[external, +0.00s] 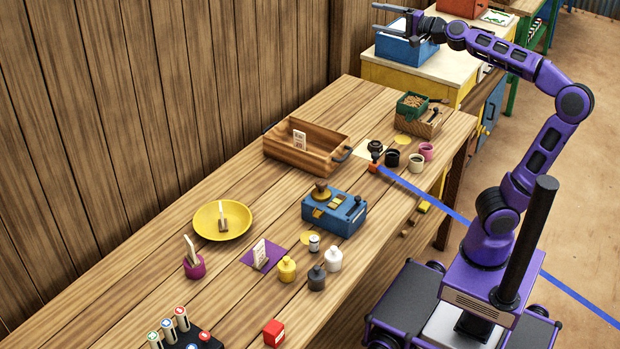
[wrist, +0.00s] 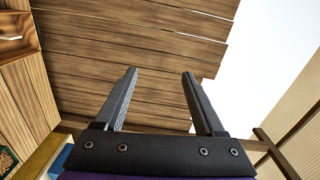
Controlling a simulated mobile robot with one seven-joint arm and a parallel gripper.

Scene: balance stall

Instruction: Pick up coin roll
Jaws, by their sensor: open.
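No item is clearly recognisable as the coin roll. A small pale cylinder with a dark top (external: 314,242) on the wooden table may be it, but it is too small to tell. It stands upright on a yellow round patch, behind small bottles. My gripper (external: 377,19) is raised at the top of the external view, far from that cylinder, above the yellow cabinet area. In the wrist view my gripper (wrist: 160,74) has its two dark fingers wide apart with nothing between them. No coin roll shows in the wrist view.
The wooden table (external: 130,284) holds a wooden tray (external: 287,158), a blue box-shaped device (external: 333,213), a yellow plate (external: 205,224), several bottles and cups, and a red block (external: 274,333). A plank wall (external: 90,110) runs behind it. A blue strip (external: 440,207) crosses to the floor.

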